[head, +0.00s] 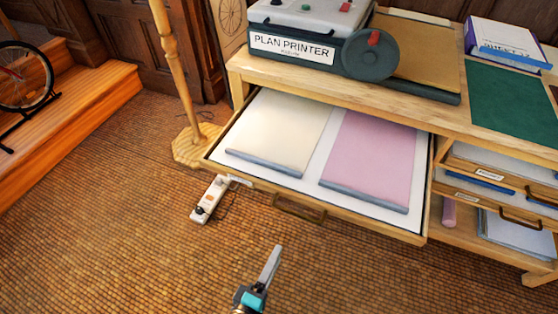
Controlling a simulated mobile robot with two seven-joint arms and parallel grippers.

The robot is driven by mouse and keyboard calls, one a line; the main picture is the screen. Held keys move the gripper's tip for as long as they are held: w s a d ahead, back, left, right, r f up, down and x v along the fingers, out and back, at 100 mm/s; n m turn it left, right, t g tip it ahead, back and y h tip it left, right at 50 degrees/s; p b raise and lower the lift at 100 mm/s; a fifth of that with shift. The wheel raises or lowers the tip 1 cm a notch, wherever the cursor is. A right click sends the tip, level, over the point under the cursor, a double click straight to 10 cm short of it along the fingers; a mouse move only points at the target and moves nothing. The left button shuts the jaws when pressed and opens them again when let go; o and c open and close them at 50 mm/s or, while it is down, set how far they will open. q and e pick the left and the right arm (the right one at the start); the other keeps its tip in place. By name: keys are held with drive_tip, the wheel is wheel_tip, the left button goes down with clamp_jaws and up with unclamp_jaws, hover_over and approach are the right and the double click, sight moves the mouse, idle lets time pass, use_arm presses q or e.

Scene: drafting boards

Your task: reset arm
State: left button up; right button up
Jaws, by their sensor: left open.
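My left gripper (270,266) shows at the bottom middle of the head view, above the tiled floor. It is seen nearly edge-on, with a grey finger pointing up the picture and a teal part at its base. It is open and nothing shows in it. It is apart from the drawer (310,199), which stands pulled out above and beyond it. My right gripper is not in view.
The open drawer holds a cream sheet (279,130) and a pink sheet (372,160). The plan printer (330,38) stands on the cabinet top. A power strip (209,200) lies on the floor at left, near a wooden stand (178,75). Floor at lower left is clear.

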use_arm(q)
drive_tip(key=shift+f, duration=0.1)
drive_tip(key=s+a+f+m+g+y+p, duration=0.1)
drive_tip(key=s+a+f+m+g, duration=0.25)
drive_tip(key=a+f, duration=0.2)
drive_tip(key=s+a+f+m+g+y, duration=0.1)
drive_tip(key=s+a+f+m+g, duration=0.3)
drive_tip(key=f, duration=0.3)
drive_tip(key=s+a+f+m+g+y+p, duration=0.1)
drive_tip(key=s+a+f+m+g+y, duration=0.1)
drive_tip(key=a+f+m, duration=0.4)
drive_tip(key=s+a+f+m+g+y, duration=0.1)
drive_tip(key=s+a+f+m+g, duration=0.2)
drive_tip(key=s, duration=0.5)
drive_tip(key=shift+a+f, duration=0.7)
drive_tip(key=shift+a, duration=0.05)
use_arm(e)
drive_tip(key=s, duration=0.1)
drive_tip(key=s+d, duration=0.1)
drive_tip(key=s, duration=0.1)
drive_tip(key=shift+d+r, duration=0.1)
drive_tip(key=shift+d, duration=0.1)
